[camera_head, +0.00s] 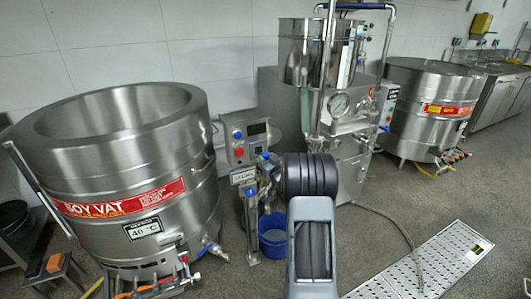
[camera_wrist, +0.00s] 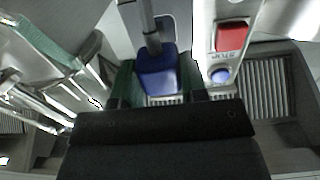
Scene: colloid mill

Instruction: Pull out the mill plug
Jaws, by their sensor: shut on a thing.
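In the wrist view, a blue plug (camera_wrist: 157,72) with a grey cable rising from its top sits between the fingers of my gripper (camera_wrist: 160,84). The gripper is shut on the plug, one dark finger on each side. I cannot tell whether the plug is still in a socket, because its lower end is hidden by the gripper body. In the head view, the steel colloid mill (camera_head: 305,60) with a round gauge stands behind my arm. My arm covers the gripper and the plug there.
A red switch (camera_wrist: 232,37) and a round blue button (camera_wrist: 220,75) are close right of the plug. In the head view, a control box (camera_head: 248,137) on a post and a blue bucket (camera_head: 272,243) stand left of my arm. A steel soy vat (camera_head: 125,165) stands far left.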

